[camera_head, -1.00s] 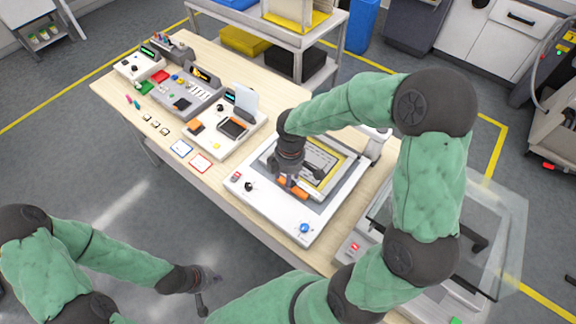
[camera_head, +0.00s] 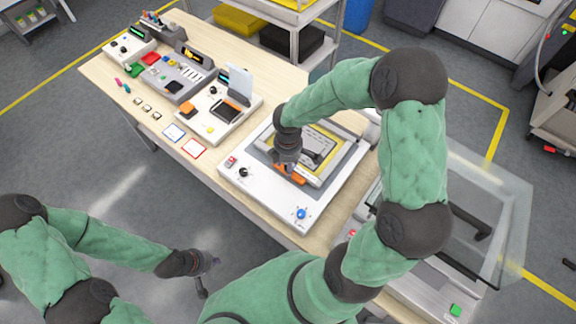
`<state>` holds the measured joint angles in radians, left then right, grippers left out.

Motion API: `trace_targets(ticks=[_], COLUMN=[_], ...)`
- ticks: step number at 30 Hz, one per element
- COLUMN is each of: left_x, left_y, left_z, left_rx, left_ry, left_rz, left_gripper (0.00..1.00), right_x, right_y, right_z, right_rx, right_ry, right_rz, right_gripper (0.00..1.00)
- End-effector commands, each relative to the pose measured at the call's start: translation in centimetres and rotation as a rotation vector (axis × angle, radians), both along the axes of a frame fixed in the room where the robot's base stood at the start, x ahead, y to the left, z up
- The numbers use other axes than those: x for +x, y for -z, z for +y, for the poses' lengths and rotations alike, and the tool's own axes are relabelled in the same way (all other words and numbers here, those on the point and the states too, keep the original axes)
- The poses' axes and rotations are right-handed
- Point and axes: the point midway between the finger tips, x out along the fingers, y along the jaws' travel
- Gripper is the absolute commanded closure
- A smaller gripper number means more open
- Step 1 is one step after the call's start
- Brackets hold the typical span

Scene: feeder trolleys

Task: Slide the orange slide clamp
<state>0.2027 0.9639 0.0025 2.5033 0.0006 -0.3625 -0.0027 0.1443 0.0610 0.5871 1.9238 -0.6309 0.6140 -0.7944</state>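The orange slide clamp (camera_head: 292,175) sits on the white fixture (camera_head: 263,190), by the near-left side of its yellow-edged frame (camera_head: 328,164). My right gripper (camera_head: 286,167) is pointed down right at the clamp, covering part of it. Its fingers are dark and small here, so I cannot tell whether they grip the clamp. My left gripper (camera_head: 208,278) hangs over the floor in front of the table, well away from the clamp. Its fingers are spread and empty.
The fixture carries a blue knob (camera_head: 301,214) and a black knob (camera_head: 243,172). Several devices, including a white unit with an orange button (camera_head: 187,109), stand along the table to the left. A clear-lidded machine (camera_head: 490,215) stands to the right. A shelf trolley (camera_head: 292,12) is behind.

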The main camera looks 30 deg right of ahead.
Motion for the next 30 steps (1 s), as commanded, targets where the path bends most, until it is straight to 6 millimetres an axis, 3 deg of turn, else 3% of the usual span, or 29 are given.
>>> trace_targets(ticks=[11,17,23,30], left_x=[0.0,0.0,0.0,0.0], left_y=[0.1,0.1,0.2,0.6], left_z=[0.0,0.0,0.0,0.0], left_rx=[0.0,0.0,0.0,0.0], left_ry=[0.0,0.0,0.0,0.0], left_rz=[0.0,0.0,0.0,0.0], left_gripper=[1.0,1.0,1.0,1.0], right_x=[0.0,0.0,-0.1,-1.2], right_y=[0.6,0.6,0.6,0.6], right_z=[0.0,0.0,0.2,3.3], right_rx=[0.001,0.001,0.001,0.001], right_ry=[0.002,0.002,0.001,-0.003], right_rz=[0.0,0.0,0.0,-0.002], right_gripper=[0.5,1.0,1.0,1.0])
